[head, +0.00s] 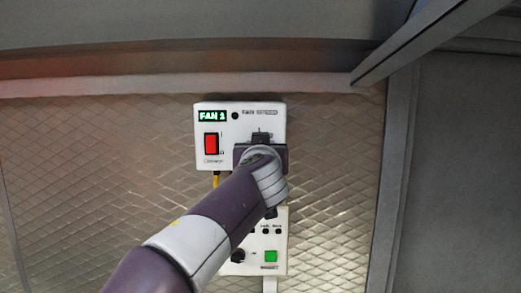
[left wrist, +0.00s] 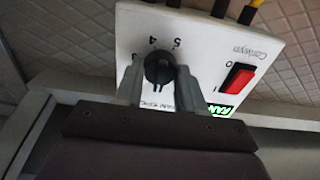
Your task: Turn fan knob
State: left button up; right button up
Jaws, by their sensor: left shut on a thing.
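The fan control box is a white panel (head: 205,150) on the wall in the head view, with a lit green "FAN 1" display (head: 212,116) and a red switch (head: 211,143). My left gripper (head: 262,140) is in front of its right part and hides most of the knob there. In the left wrist view the panel (left wrist: 210,50) appears upside down. The round black fan knob (left wrist: 160,68) has the numbers 4 and 5 beside it. The two fingers of my left gripper (left wrist: 159,82) are shut on the knob, one on each side. My right gripper is not in view.
A second white box (head: 254,243) sits below the fan panel, with a black knob (head: 238,256) and a green button (head: 270,256); my left arm covers part of it. A yellow cable (head: 216,180) runs below the fan panel. The wall (head: 335,180) around is quilted metal.

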pick_arm(q)
jog(key=shift+f+m, duration=0.15)
jog(key=shift+m, duration=0.15)
jog(key=m, duration=1.9)
dwell(0.4)
jog(key=o, duration=1.1)
jog(key=shift+c, duration=0.2)
jog(key=shift+w, duration=0.1)
